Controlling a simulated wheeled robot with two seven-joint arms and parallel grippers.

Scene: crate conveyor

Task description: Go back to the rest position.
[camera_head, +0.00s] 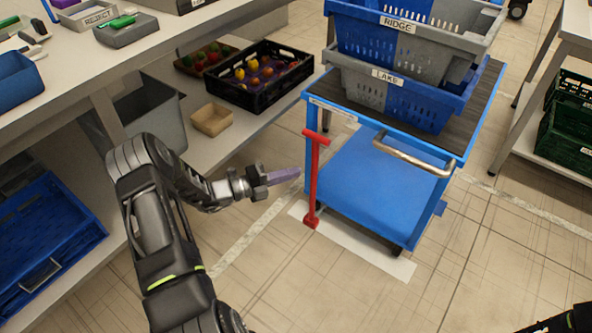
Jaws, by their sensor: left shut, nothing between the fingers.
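My left gripper (283,176) shows at the centre left, at the end of my dark grey left arm. Its purple-grey fingers are shut with nothing between them. It points right, in front of the red lever (314,180) by the blue cart (380,185), and appears a little apart from it. A small dark part of my own body shows at the lower right edge. My right gripper is not in view.
The cart carries stacked crates marked RIDGE (398,24) and LAKE (390,77). A workbench (100,50) fills the left, with a black produce crate (260,77) on its lower shelf. Tiled floor (470,270) is clear at the lower right.

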